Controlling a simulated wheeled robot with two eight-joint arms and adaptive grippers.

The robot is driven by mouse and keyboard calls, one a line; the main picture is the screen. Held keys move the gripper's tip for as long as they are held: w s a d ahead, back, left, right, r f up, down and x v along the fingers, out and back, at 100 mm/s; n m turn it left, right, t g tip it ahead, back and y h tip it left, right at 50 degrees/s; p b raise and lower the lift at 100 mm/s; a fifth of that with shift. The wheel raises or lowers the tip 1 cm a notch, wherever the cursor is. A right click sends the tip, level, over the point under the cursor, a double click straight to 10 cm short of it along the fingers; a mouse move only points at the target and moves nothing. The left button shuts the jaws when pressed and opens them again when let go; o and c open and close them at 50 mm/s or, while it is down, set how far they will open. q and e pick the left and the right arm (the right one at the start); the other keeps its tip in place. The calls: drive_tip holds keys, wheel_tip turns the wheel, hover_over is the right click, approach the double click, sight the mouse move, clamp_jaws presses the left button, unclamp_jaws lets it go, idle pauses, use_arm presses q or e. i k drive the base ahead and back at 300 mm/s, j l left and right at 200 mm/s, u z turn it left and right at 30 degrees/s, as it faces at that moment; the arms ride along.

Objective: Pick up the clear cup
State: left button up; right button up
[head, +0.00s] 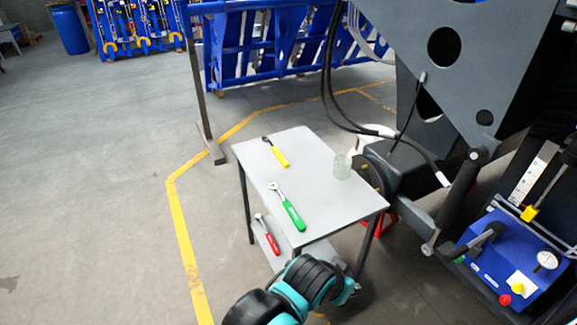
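The clear cup (342,166) stands upright on the right edge of a small grey table (330,202) in the head view. It is pale, see-through and slightly greenish. Nothing of mine touches it. Black and teal links of one of my arms show at the bottom middle, in front of the table's near corner. No gripper fingers are visible in this view.
A yellow-handled tool (277,153) and a green-handled ratchet (288,207) lie on the table. A red-handled tool (270,238) lies on the lower shelf. Black hoses (329,90) and the dark machine chassis (470,60) are close behind and right of the cup. Floor at left is free.

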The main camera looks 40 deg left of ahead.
sight(343, 162)
drive_tip(key=u, duration=1.05)
